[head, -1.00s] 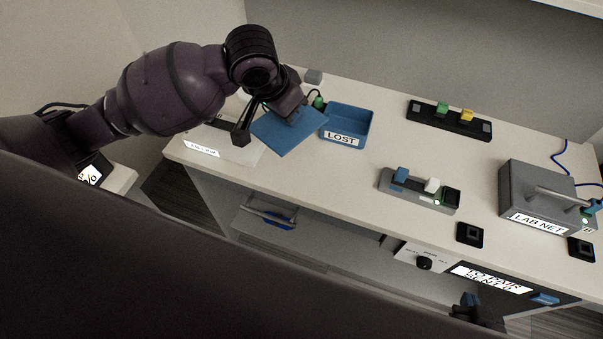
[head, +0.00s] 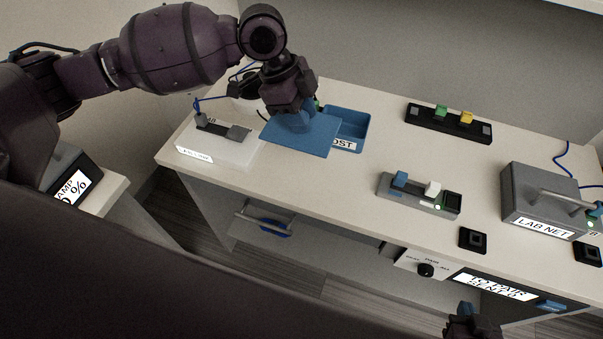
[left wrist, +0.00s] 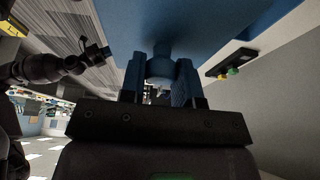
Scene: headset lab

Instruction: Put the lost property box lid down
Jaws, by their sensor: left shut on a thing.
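The lost property box (head: 352,124) is a blue open-topped box with a "LOST" label, standing on the bench at the middle of the head view. My left gripper (head: 296,113) is shut on the knob of the flat blue lid (head: 300,138). The lid covers the view of the box's left part and part of its label. I cannot tell whether the lid touches the bench. In the left wrist view the fingers (left wrist: 161,85) close on the knob of the lid (left wrist: 185,22). My right gripper (head: 470,322) is at the bottom edge, its jaws unclear.
A white unit (head: 215,148) stands left of the lid. A grey panel with coloured blocks (head: 420,193) lies right of the box, with a black rack (head: 448,122) behind and the LAB NET case (head: 548,199) further right. Bare bench (head: 330,175) lies in front of the lid.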

